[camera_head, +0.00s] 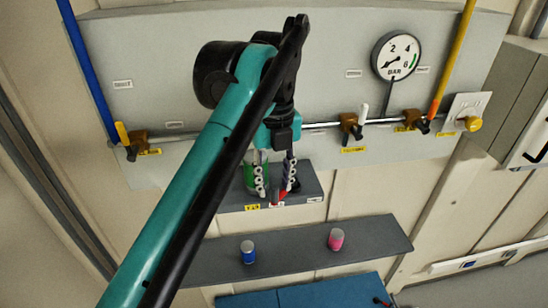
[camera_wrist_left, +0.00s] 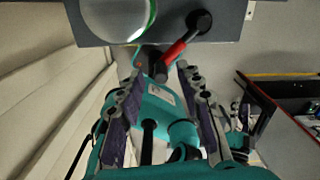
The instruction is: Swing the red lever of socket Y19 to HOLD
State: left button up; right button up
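The red lever (camera_head: 276,198) sits at the front of a grey shelf-like block (camera_head: 230,206), beside a yellow label whose text is too small to read surely. In the left wrist view the red lever (camera_wrist_left: 178,49) slants up right to a black knob (camera_wrist_left: 200,22). My left gripper (camera_head: 275,182) reaches down to the block and partly hides the lever. In the wrist view my left gripper (camera_wrist_left: 160,76) is open, its fingers apart on either side of the lever's lower end. I see no clear grip. A pale round vessel with a green band (camera_wrist_left: 118,14) is beside the lever.
Above is a wall panel with a gauge (camera_head: 396,56), a blue pipe (camera_head: 88,68), a yellow pipe (camera_head: 455,55) and brass valves (camera_head: 351,124). Below, a dark shelf (camera_head: 293,248) carries a blue cup (camera_head: 248,252) and a pink cup (camera_head: 336,239).

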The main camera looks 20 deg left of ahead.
aim_at(274, 186)
pick_arm(q)
notch_tip(274, 186, up, 10)
jog(key=shift+r, duration=0.15)
dwell(0.7)
